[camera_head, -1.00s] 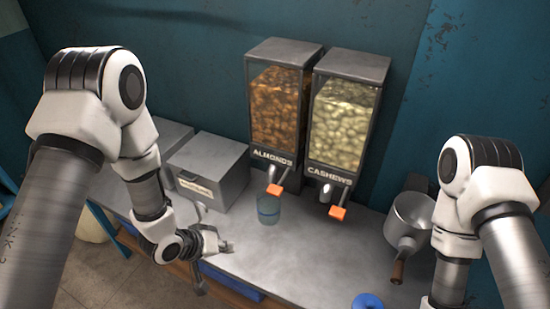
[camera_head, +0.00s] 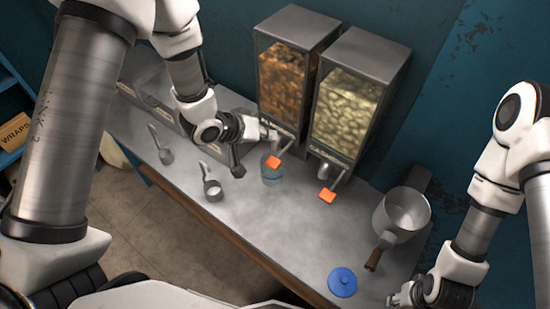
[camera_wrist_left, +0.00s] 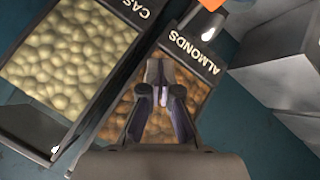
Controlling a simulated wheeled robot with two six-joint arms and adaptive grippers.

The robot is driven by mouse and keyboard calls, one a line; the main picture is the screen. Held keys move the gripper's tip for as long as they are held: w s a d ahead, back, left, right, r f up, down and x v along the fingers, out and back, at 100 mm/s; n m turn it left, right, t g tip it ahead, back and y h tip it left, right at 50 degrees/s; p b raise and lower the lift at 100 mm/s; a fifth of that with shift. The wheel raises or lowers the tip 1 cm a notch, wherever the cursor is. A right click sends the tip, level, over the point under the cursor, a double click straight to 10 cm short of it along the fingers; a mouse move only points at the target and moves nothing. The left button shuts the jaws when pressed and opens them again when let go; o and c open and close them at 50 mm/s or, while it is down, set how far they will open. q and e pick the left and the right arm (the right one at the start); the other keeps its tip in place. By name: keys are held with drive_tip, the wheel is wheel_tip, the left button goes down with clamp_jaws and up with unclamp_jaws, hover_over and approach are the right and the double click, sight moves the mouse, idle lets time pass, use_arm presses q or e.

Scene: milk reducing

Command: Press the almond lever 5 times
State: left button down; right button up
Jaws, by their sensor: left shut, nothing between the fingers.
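The almond dispenser (camera_head: 283,82) stands against the wall, with its orange lever (camera_head: 272,164) at the front below. The wrist view shows the almond dispenser (camera_wrist_left: 163,122) behind my fingers and its orange lever (camera_wrist_left: 212,4) at the top edge. My left gripper (camera_head: 267,132) is shut and empty, just above and slightly left of the lever in the head view, in front of the dispenser's lower part. I cannot tell whether it touches anything. A clear bluish cup (camera_head: 270,178) stands under the almond outlet. My right gripper (camera_head: 402,297) is low at the bottom right, partly cut off.
The cashew dispenser (camera_head: 345,100) with its own orange lever (camera_head: 327,195) stands just right. A pot (camera_head: 402,213) and a blue lid (camera_head: 342,282) are further right. Two scoops (camera_head: 212,190) lie left on the counter (camera_head: 250,215). Grey boxes (camera_wrist_left: 278,75) stand beside the almond dispenser.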

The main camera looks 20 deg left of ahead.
sight(271, 163)
use_arm(q)
drive_tip(key=f+b, duration=0.1)
drive_tip(key=w+f+b, duration=0.1)
drive_tip(key=d+f+b, duration=0.1)
drive_tip(key=shift+w+f, duration=0.25)
drive_tip(key=shift+f, duration=0.15)
drive_tip(key=f+b, duration=0.2)
drive_tip(key=s+f+b, duration=0.1)
drive_tip(key=shift+a+f+b, duration=0.2)
drive_tip(key=shift+a+b, duration=0.1)
drive_tip(key=shift+b, duration=0.1)
drive_tip(key=shift+f, duration=0.35)
drive_tip(key=shift+w+f+b, duration=0.1)
drive_tip(key=shift+f+b, duration=0.3)
drive_tip(key=shift+f, duration=0.05)
drive_tip(key=shift+w+d+f, duration=0.15)
drive_tip(key=shift+w+f, duration=0.1)
drive_tip(key=shift+f, duration=0.05)
drive_tip(key=shift+s+r, duration=0.15)
drive_tip(key=shift+s, duration=0.1)
use_arm(e)
wheel_tip(271, 163, down, 8)
drive_tip(key=shift+w+d, duration=0.2)
drive_tip(key=shift+w, duration=0.15)
use_arm(q)
drive_tip(key=shift+w, duration=0.15)
use_arm(e)
drive_tip(key=shift+w+f, duration=0.1)
